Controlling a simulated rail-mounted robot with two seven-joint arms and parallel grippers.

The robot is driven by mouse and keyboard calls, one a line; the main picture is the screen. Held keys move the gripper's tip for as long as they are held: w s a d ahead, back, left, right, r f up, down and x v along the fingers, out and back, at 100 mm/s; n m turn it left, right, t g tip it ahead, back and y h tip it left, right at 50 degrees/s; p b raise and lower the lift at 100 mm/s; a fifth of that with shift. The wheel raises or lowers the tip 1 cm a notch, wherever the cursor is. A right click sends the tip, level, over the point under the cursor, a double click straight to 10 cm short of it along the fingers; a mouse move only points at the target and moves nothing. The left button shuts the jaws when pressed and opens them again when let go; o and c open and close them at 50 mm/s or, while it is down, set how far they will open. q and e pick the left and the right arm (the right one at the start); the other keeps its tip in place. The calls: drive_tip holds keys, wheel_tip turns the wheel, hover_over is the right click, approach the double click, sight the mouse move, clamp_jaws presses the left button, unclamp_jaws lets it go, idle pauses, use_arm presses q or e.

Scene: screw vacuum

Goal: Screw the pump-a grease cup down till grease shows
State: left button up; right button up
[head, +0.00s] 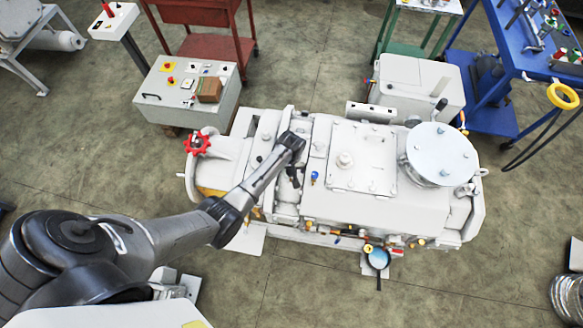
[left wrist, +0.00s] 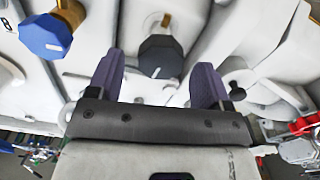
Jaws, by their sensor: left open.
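The white vacuum pump unit (head: 375,205) stands on the floor in the head view. In the left wrist view, a dark faceted cap (left wrist: 160,56) on a brass stem sits ahead of my left gripper (left wrist: 157,82), between the lines of its two spread fingers. It looks like a grease cup; no label shows which pump it belongs to. A blue faceted cap (left wrist: 45,35) on a brass fitting is to its left; a small blue cap also shows in the head view (head: 314,178). My left gripper (head: 294,180) is open and empty over the pump. No grease is visible. My right gripper is out of view.
A red handwheel (head: 198,143) is at the pump's left end. A round flanged lid (head: 441,153) rises at its right. A grey control box (head: 188,90) stands behind left, and a blue cart (head: 510,65) behind right. A small black knob (left wrist: 237,91) is beside the right finger.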

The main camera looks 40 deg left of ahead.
use_arm(q)
drive_tip(key=shift+f, duration=0.4)
drive_tip(key=shift+c, duration=0.4)
drive_tip(key=c, duration=0.8)
drive_tip(key=shift+r+m+p, duration=0.15)
drive_tip(key=shift+m+p, duration=0.45)
drive_tip(key=shift+m, duration=0.2)
drive_tip(key=shift+c, duration=0.2)
drive_tip(key=m+p, duration=0.1)
drive_tip(key=m, duration=0.2)
drive_tip(key=shift+m+p, duration=0.3)
drive_tip(key=shift+p, duration=0.1)
drive_tip(key=m+p, duration=0.1)
drive_tip(key=m, duration=0.3)
drive_tip(key=shift+d+m, duration=0.15)
drive_tip(key=shift+m, duration=1.15)
drive_tip(key=shift+f, duration=0.2)
